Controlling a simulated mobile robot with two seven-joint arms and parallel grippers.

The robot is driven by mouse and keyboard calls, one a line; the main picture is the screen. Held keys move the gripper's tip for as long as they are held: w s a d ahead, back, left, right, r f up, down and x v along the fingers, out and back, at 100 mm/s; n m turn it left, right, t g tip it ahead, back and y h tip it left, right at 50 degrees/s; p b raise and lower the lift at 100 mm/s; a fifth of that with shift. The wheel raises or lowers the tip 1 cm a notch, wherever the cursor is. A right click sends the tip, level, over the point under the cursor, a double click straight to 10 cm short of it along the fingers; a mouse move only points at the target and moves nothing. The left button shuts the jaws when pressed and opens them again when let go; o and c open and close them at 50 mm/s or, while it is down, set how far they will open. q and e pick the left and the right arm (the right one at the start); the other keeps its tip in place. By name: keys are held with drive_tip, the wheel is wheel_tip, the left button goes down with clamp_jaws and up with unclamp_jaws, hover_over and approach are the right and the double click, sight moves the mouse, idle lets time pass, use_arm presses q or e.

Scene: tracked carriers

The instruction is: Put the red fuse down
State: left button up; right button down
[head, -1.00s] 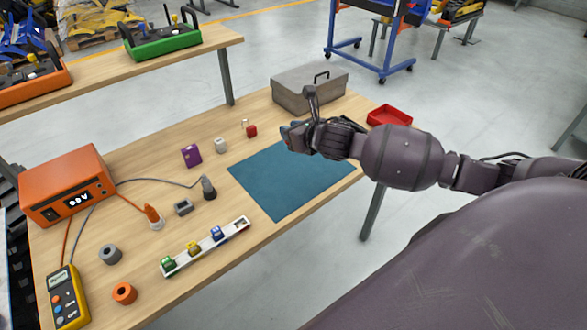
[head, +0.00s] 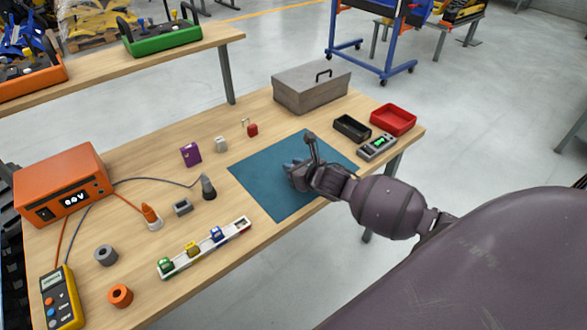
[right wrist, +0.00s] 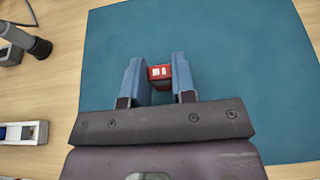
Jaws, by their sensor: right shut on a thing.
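My right gripper (head: 291,172) is over the blue mat (head: 262,192) in the head view. In the right wrist view the same gripper (right wrist: 158,70) has its two blue-grey fingers shut on the red fuse (right wrist: 160,74), a small red block with a white marking. The blue mat (right wrist: 230,80) fills the background behind the fuse there. I cannot tell whether the fuse touches the mat or is slightly above it. The gripper hides the fuse in the head view. My left gripper is not in view.
A white rail (head: 205,253) with green, yellow and blue fuses lies left of the mat. A red padlock (head: 252,130) and a grey toolbox (head: 310,92) stand behind it. A black tray (head: 351,128), a red tray (head: 393,119) and a grey meter (head: 377,148) are at right.

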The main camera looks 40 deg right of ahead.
drive_tip(key=c, duration=0.9)
unclamp_jaws()
drive_tip(key=shift+f, duration=0.2)
drive_tip(key=shift+c, duration=0.2)
